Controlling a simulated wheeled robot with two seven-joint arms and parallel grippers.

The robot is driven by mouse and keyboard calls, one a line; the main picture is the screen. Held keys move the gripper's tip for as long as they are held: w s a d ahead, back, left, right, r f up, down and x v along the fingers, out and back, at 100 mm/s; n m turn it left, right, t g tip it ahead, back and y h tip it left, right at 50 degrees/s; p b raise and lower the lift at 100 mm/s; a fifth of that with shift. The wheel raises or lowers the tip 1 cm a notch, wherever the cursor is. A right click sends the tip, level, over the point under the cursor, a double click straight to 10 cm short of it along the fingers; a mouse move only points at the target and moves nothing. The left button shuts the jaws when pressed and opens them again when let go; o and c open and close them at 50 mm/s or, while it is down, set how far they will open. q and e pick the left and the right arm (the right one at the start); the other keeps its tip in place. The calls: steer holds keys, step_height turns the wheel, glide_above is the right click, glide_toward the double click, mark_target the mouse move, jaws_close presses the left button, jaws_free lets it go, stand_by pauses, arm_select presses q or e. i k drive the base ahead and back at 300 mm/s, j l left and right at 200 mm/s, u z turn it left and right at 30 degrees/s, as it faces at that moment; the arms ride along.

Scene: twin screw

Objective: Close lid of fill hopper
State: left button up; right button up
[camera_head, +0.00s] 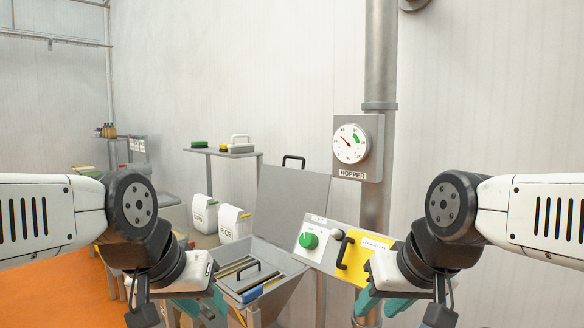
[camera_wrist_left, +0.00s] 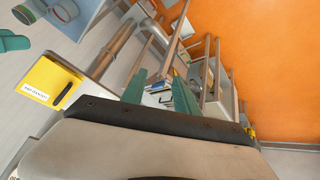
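The fill hopper (camera_head: 292,268) is a grey metal box in the middle of the head view. Its grey lid (camera_head: 292,205) stands open, tilted up at the back, with a black handle (camera_head: 293,160) on its top edge. A grate with a small black handle shows inside the hopper mouth. My left gripper (camera_head: 200,306) is in front and left of the hopper, apart from the lid; its teal fingers are spread and empty, as the left wrist view also shows (camera_wrist_left: 159,92). My right gripper (camera_head: 383,304) is at the lower right below the control panel, its teal fingers apart and empty.
A control panel (camera_head: 318,262) with a green knob and a yellow cover (camera_head: 365,250) with a black handle is right of the hopper. A gauge box (camera_head: 360,148) marked HOPPER is on a vertical pipe (camera_head: 380,60). White sacks (camera_head: 233,222) and a side table (camera_head: 222,152) are at the left.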

mark_target(285, 195)
steer(key=k+j, duration=0.1)
steer(key=j, duration=0.2)
steer(key=j+z, duration=0.45)
steer(key=j, duration=1)
steer(key=i+j+z, duration=0.15)
steer(key=j, duration=0.2)
steer(key=i+j+z, duration=0.15)
steer(key=j, duration=0.25)
steer(key=i+j+z, duration=0.15)
steer(key=j, duration=0.25)
steer(key=i, duration=0.1)
